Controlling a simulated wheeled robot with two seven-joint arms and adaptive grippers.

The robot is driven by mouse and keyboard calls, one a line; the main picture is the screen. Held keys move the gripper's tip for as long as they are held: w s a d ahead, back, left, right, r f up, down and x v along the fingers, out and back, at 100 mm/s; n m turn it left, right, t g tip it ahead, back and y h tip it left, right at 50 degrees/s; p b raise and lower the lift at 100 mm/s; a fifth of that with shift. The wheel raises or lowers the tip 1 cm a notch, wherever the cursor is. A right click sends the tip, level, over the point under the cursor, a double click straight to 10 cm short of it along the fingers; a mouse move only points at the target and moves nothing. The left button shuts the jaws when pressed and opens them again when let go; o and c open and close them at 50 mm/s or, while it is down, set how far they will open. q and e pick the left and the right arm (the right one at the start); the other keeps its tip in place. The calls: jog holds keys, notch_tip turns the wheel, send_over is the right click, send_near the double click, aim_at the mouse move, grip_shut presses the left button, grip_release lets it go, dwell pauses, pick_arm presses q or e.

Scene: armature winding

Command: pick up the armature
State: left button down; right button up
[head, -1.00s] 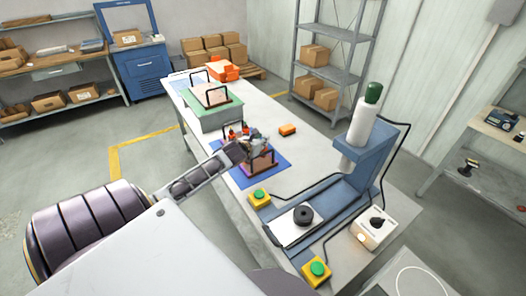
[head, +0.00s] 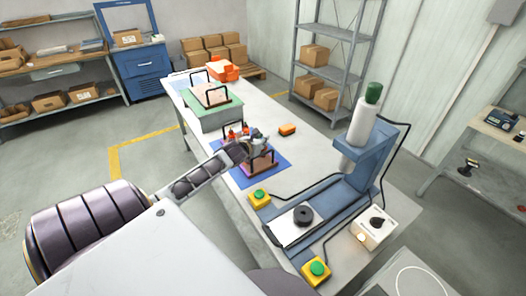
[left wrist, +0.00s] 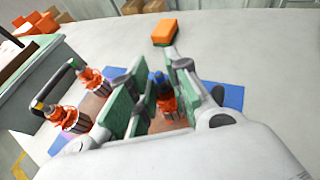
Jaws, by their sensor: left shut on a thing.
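My left gripper (head: 254,146) is over the tray on the blue mat (head: 282,168). In the left wrist view its green-padded fingers (left wrist: 152,100) are closed around an armature (left wrist: 166,98) with an orange-red body and a dark blue top. The finger pads hide part of it, and I cannot tell whether it is clear of the tray. Two more armatures, one farther (left wrist: 90,78) and one nearer (left wrist: 68,117), stand upright in the tray to the left of the fingers. The tray (head: 262,164) has black handles. My right gripper is not in view.
An orange block (head: 288,130) lies just beyond the mat. A blue press (head: 368,165), yellow button boxes (head: 259,197) and cables occupy the right side of the table.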

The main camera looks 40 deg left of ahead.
pick_arm(q)
jog(key=shift+r, duration=0.25)
notch_tip(320, 180, up, 10)
jog(key=shift+f, duration=0.25)
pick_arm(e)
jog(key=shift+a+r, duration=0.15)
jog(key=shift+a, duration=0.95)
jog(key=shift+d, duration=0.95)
